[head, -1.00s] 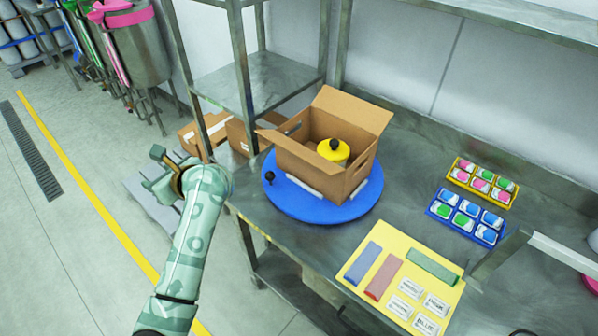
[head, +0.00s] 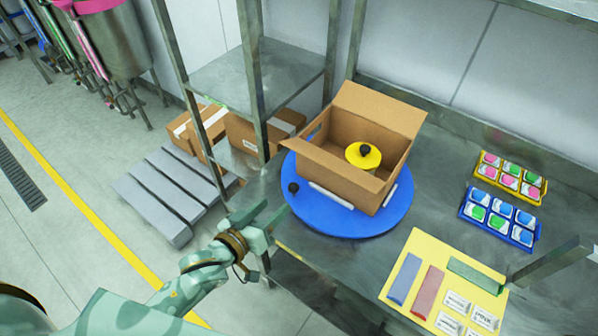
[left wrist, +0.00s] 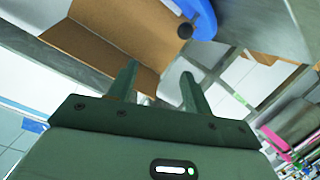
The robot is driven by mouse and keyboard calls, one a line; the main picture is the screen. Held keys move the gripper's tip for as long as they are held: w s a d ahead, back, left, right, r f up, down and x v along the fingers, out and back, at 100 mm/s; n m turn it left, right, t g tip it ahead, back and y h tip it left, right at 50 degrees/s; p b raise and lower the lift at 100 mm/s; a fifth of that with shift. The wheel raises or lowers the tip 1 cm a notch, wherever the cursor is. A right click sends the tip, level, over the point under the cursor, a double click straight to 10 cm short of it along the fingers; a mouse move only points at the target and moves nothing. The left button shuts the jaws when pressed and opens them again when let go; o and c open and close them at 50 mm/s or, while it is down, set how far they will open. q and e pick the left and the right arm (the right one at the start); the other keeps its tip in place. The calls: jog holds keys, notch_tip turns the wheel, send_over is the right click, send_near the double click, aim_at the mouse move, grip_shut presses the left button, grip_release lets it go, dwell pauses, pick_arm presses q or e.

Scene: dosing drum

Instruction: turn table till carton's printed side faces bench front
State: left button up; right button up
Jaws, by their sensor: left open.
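The blue turntable (head: 300,222) lies on the metal bench, with a black knob (head: 293,187) upright at its left rim. The open brown carton (head: 325,172) stands on it, flaps spread. I see no print on the carton walls in view; its far outer sides are hidden. A yellow lidded thing (head: 362,155) with a black knob is inside it. My left gripper (head: 272,217) is open and empty at the bench's left edge, just left of and below the turntable rim, apart from the knob. In the left wrist view the knob (left wrist: 185,31) is beyond the fingers.
A yellow mat (head: 425,245) with coloured bars and labels lies at the bench front right. A yellow tray (head: 534,198) and a blue tray (head: 500,240) are behind it. A shelf post (head: 250,60) rises behind left. A grey pallet (head: 165,205) and cartons stand on the left.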

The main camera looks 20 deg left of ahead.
aim_at(296, 185)
pick_arm(q)
jog(key=shift+m+g+y, duration=0.7)
jog(key=shift+y, duration=0.2)
jog(key=b+x, duration=0.1)
jog(key=x, duration=0.4)
jog(key=a+f+b+x, duration=0.1)
jog(key=b+x, duration=0.1)
jog(key=x, duration=0.3)
jog(key=f+b+x, duration=0.1)
jog(key=x, duration=0.5)
jog(key=shift+s+a+f, duration=0.2)
jog(key=shift+s+f, duration=0.1)
jog(key=shift+w, duration=0.2)
jog(key=shift+d, duration=0.1)
pick_arm(e)
jog(key=f, duration=0.3)
jog(key=s+d+f, duration=0.1)
jog(key=shift+f, duration=0.35)
pick_arm(q)
grip_shut()
pick_arm(e)
jog(key=shift+d, duration=0.15)
